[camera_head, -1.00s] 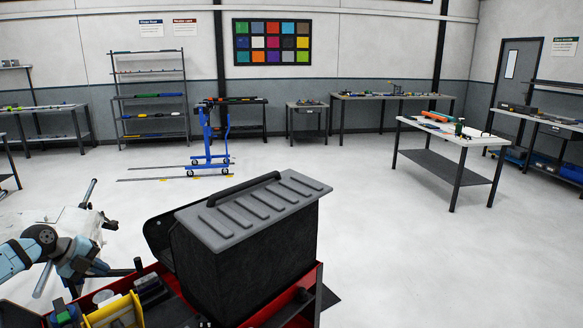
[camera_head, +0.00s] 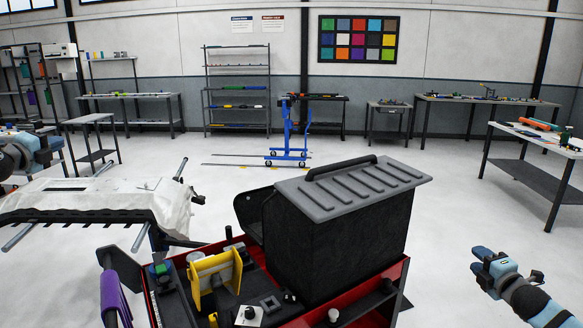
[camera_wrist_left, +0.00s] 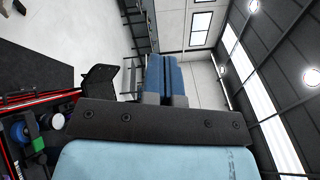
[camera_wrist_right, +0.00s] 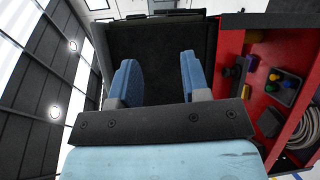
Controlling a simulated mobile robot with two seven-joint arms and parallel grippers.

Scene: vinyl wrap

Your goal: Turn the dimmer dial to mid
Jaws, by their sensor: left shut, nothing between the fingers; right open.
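A small white plate with a black knob (camera_head: 248,314), which looks like the dimmer dial, sits low in the red cart (camera_head: 404,268) at the bottom of the head view. Its setting is too small to read. My right gripper (camera_head: 478,264) is open and empty, right of the cart; its spread blue fingers show in the right wrist view (camera_wrist_right: 160,78), with the cart's dark box beyond. My left gripper (camera_wrist_left: 165,82) is shut and empty, its fingers together in the left wrist view. In the head view my left arm is at the left edge, away from the dial.
A black lidded box (camera_head: 345,245) stands tall on the cart. A yellow holder (camera_head: 214,275) and other small parts lie beside it. A white-covered stand (camera_head: 110,200) is left of the cart.

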